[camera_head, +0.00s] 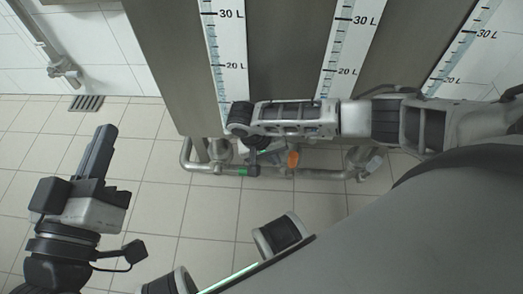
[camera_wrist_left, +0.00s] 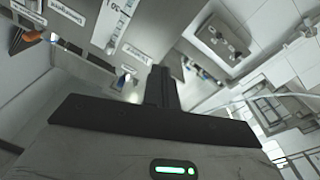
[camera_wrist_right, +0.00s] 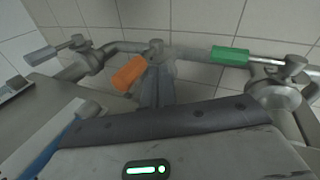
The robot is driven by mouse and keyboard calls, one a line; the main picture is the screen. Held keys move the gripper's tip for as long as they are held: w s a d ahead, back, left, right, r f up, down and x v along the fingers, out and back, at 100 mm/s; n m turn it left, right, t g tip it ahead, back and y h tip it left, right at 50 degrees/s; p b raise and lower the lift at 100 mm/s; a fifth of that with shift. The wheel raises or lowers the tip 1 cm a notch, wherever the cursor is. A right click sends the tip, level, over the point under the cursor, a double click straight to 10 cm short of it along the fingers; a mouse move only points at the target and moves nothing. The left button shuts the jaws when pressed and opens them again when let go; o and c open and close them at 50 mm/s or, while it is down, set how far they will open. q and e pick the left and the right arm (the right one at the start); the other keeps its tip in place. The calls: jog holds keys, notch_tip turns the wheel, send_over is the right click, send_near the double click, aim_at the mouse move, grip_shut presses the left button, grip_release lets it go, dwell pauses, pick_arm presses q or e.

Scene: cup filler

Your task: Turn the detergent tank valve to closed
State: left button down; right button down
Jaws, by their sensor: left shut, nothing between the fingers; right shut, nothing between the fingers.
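Valves sit on the pipes under the tanks. In the right wrist view, one has an orange handle (camera_wrist_right: 130,72), one a green handle (camera_wrist_right: 230,56) and one a grey handle (camera_wrist_right: 42,55). The orange handle (camera_head: 293,158) and green handle (camera_head: 243,171) also show in the head view. I cannot tell surely which is the detergent valve. My right gripper (camera_wrist_right: 157,68) is shut and empty, its fingers pointing down between the orange and green handles, close to the orange one. My left gripper (camera_head: 107,133) is shut and empty, left of the tanks, away from the valves.
Tanks with litre scales (camera_head: 228,60) fill the top of the head view. A metal pipe frame (camera_head: 200,168) runs under them. A floor drain (camera_head: 86,103) lies at the left. The tiled floor in front is clear.

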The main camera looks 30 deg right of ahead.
pick_arm(q)
jog(key=shift+w+a+r+m+t, duration=0.1)
jog(key=shift+w+r+m+t, duration=0.15)
jog(key=shift+r+m+t, duration=0.25)
pick_arm(e)
jog(key=shift+s+d, duration=0.35)
jog(key=shift+d, duration=0.45)
pick_arm(q)
jog(key=shift+r+g, duration=0.15)
jog(key=shift+g, duration=0.15)
pick_arm(e)
jog(key=shift+r, duration=0.1)
pick_arm(q)
jog(key=f+p, duration=0.1)
jog(key=s+f+n+g+p, duration=0.1)
jog(key=s+f+g+y+p, duration=0.1)
jog(key=shift+d+f+n, duration=0.25)
jog(key=shift+f+n, duration=0.05)
jog(key=shift+n, duration=0.1)
pick_arm(e)
jog(key=shift+s+d+r+y, duration=0.15)
jog(key=shift+s+d+y, duration=0.05)
jog(key=shift+d+y, duration=0.1)
